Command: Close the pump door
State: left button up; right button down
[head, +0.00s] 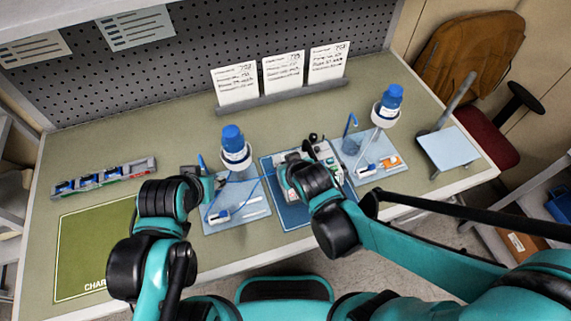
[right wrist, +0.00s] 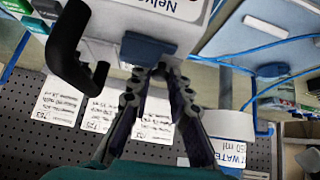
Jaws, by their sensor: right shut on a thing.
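The pump (head: 325,150) stands on the middle blue tray, partly hidden by my right arm. In the right wrist view its white panel (right wrist: 170,15) carries printed lettering and a blue tab (right wrist: 148,50). A black curved handle (right wrist: 78,55) juts out to the left of the tab. My right gripper (right wrist: 158,72) is shut on the blue tab at its fingertips; it also shows over the pump in the head view (head: 290,160). How far the door stands open cannot be told. My left gripper (head: 196,170) is beside the left tray, its fingers too small to read.
Bottles with blue caps stand left (head: 234,145) and right (head: 388,105) of the pump, with blue tubes on trays. Three white cards (head: 283,72) stand behind. A green mat (head: 95,245) and a rack of small parts (head: 103,178) lie at left.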

jog(key=c, duration=1.4)
grip_release()
jog(key=shift+s, duration=0.1)
jog(key=shift+v, duration=5.95)
jog(key=d+f+m+h, duration=0.1)
jog(key=d, duration=0.3)
jog(key=d+f+m+b, duration=0.1)
jog(key=d, duration=0.4)
jog(key=d+f+m+g+h, duration=0.1)
jog(key=d+m, duration=0.1)
jog(key=d, duration=0.3)
jog(key=shift+s+d+f+h, duration=0.2)
jog(key=shift+s+f+h, duration=0.1)
jog(key=shift+s, duration=0.1)
